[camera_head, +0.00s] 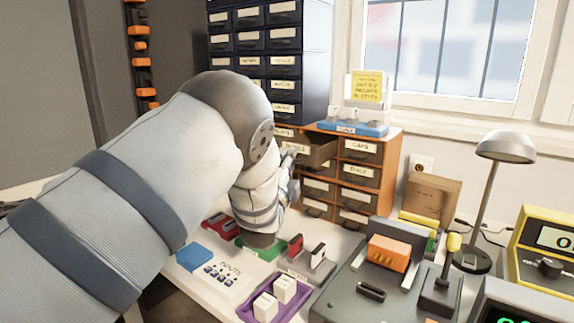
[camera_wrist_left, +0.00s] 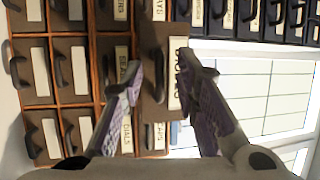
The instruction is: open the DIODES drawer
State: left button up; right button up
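The DIODES drawer (camera_head: 318,151) sits in the upper row of the orange-brown wooden cabinet (camera_head: 390,150). It stands out from the cabinet, with part of its side showing; its label is only partly readable. The same drawer front (camera_wrist_left: 153,108) shows in the left wrist view, with its dark handle and a sideways label. My left gripper (camera_wrist_left: 160,72) is open in front of it, its fingers spread to either side of the handle. In the head view the left gripper (camera_head: 290,160) is partly hidden by its own wrist. My right gripper is not in view.
A dark drawer cabinet (camera_head: 317,50) stands behind to the left. A blue tray (camera_head: 352,129) with a yellow sign lies on the wooden cabinet. The bench below holds a purple tray (camera_head: 254,312), a grey device with an orange block (camera_head: 388,252) and a lamp (camera_head: 506,148).

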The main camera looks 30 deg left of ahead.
pick_arm(q)
jog(key=v, duration=1.2)
